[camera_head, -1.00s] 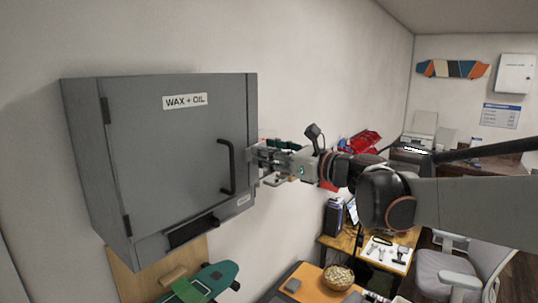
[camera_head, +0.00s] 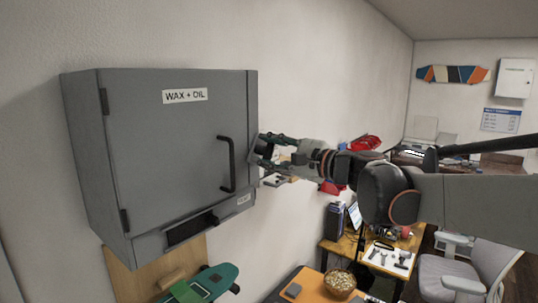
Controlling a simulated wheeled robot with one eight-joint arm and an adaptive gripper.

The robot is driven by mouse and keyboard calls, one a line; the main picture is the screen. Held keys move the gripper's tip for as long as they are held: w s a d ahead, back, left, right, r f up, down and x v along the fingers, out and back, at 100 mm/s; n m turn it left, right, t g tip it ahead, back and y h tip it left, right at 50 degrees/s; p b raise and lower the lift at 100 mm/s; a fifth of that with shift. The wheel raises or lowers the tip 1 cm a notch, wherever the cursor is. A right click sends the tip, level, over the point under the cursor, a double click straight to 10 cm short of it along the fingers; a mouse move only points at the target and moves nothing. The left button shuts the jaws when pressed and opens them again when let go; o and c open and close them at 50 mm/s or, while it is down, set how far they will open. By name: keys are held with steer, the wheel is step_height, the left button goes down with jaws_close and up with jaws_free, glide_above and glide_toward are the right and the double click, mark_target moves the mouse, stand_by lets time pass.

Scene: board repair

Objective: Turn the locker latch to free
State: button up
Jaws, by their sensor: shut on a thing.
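The grey locker (camera_head: 165,155) hangs on the wall at the left, its door shut and labelled "WAX + OIL". A black bar handle (camera_head: 228,165) stands upright near the door's right edge. My gripper (camera_head: 260,150) is at the locker's right side, just past the door edge, and its fingers are tilted. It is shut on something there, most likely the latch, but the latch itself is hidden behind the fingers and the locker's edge.
Below the locker are a wooden board and a green skateboard (camera_head: 205,284). A bowl (camera_head: 338,281) stands on an orange surface at the bottom. A desk with tools (camera_head: 390,256) and a grey chair (camera_head: 470,265) are at the lower right. A small shelf lies behind my gripper.

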steer(key=n+b, duration=0.1)
steer(key=n, duration=0.5)
steer(key=shift+f, duration=0.2)
stand_by(0.5)
steer(key=o, duration=1.1)
steer(key=shift+s, duration=0.1)
steer(key=v, duration=1.2)
